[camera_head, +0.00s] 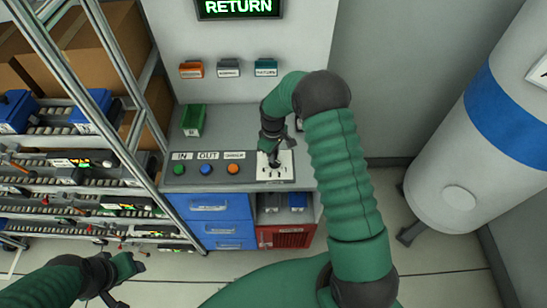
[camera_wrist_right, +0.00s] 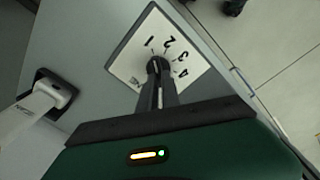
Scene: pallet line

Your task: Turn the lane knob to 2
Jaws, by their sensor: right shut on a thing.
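The lane knob (camera_wrist_right: 156,64) is a small dark knob on a white dial plate (camera_wrist_right: 128,62) marked 1, 2, 3 and 4 along one side. In the head view the dial plate (camera_head: 285,173) sits at the right end of the grey control panel. My right gripper (camera_head: 272,160) points down over the plate and is shut on the knob. In the wrist view its fingers (camera_wrist_right: 157,75) cover most of the knob, so I cannot tell which number it points to.
Green, blue and orange buttons (camera_head: 206,169) line the panel to the left of the dial. A green bin (camera_head: 194,120) stands behind them. Blue drawers (camera_head: 209,206) are below. A roller rack is at the left, and a white tank (camera_head: 465,150) at the right.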

